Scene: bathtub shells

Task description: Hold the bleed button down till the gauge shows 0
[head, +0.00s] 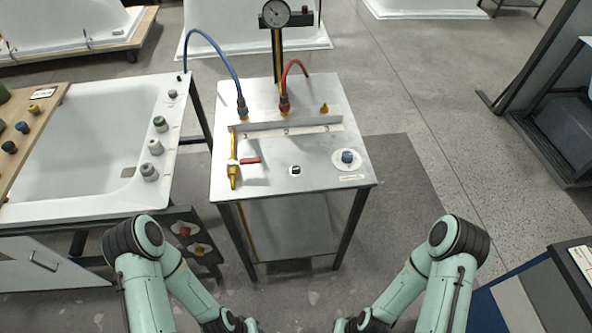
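A blue button or knob (347,157) sits on a round white plate at the table's right. A small black-and-white part (295,170) sits near the table's front middle. I cannot tell for certain which of these is the bleed button; no label is legible. Both my arms reach in at the bottom of the head view, short of the table. Their grippers are cut off by the bottom edge.
A yellow valve (234,170) with a red handle (250,160) is at the table's left. A blue hose (213,45) and a red hose (290,70) join fittings at the back. A white bathtub shell (85,150) stands close on the left. The floor right of the table is clear.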

